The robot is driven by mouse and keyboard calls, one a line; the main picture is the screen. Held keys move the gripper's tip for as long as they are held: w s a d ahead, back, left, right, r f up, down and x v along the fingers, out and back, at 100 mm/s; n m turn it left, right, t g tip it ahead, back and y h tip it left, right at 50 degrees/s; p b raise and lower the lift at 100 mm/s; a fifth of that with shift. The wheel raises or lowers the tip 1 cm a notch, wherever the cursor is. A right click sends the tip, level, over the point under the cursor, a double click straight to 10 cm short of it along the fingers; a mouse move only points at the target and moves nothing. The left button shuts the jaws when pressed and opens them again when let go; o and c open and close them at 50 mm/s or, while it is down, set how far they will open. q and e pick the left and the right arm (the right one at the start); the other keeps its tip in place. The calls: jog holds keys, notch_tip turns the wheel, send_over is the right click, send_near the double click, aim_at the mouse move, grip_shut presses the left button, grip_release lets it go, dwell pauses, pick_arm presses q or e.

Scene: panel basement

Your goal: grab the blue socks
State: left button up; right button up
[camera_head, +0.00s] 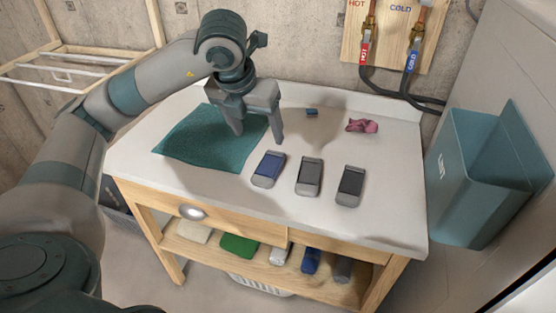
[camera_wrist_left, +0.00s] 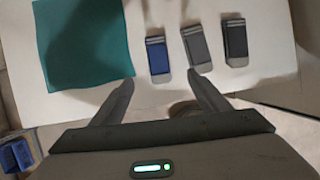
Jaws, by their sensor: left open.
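The blue socks (camera_head: 269,169) lie folded on the white tabletop, at the left end of a row of folded socks. They also show in the left wrist view (camera_wrist_left: 157,57), ahead of and between my fingertips. My left gripper (camera_head: 259,138) is open and empty above the table, behind the blue socks and over the right edge of the teal cloth. It also shows in the left wrist view (camera_wrist_left: 162,78). Grey socks (camera_head: 309,176) lie just right of the blue ones, and black socks (camera_head: 350,186) lie further right. My right gripper is in neither view.
A teal cloth (camera_head: 190,140) lies flat at the table's left. A small blue item (camera_head: 312,112) and a crumpled pink cloth (camera_head: 362,126) lie at the back. A teal bin (camera_head: 462,190) hangs at the right. Folded items, including a green one (camera_head: 239,246), sit on the lower shelf.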

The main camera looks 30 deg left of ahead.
pick_arm(q)
jog(key=p, duration=0.3)
send_over(265, 168)
jog(key=f, duration=0.9)
jog(key=shift+s+f, duration=0.15)
jog(key=shift+s, duration=0.25)
jog(key=shift+w+f, duration=0.3)
jog(key=shift+f, duration=0.35)
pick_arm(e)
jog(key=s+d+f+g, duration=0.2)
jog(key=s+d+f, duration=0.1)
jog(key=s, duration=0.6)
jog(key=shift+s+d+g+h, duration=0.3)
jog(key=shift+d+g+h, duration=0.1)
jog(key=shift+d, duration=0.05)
pick_arm(q)
jog(key=shift+f, duration=0.1)
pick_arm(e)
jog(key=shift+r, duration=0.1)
